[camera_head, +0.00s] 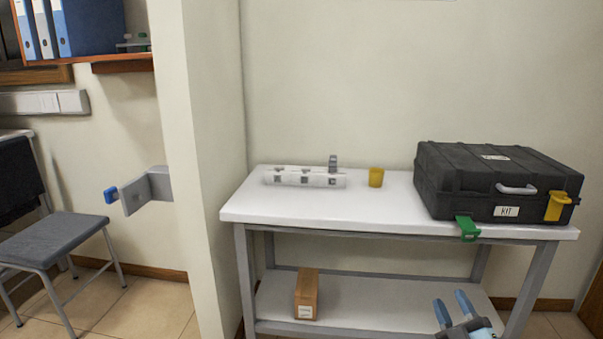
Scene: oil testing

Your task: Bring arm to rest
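My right gripper (453,304) shows at the bottom right, in front of the white table's lower shelf. Its two light-blue fingers point up and stand apart, with nothing seen between them. The rest of the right arm is cut off by the bottom edge. My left gripper is not in view.
A white table (300,215) carries a black kit case (470,190), a yellow cup (376,177) and a white rack-like block (300,178). A brown box (306,294) stands on the lower shelf. A wall edge (205,150) with a grey bracket (147,190) and a chair (55,238) are left.

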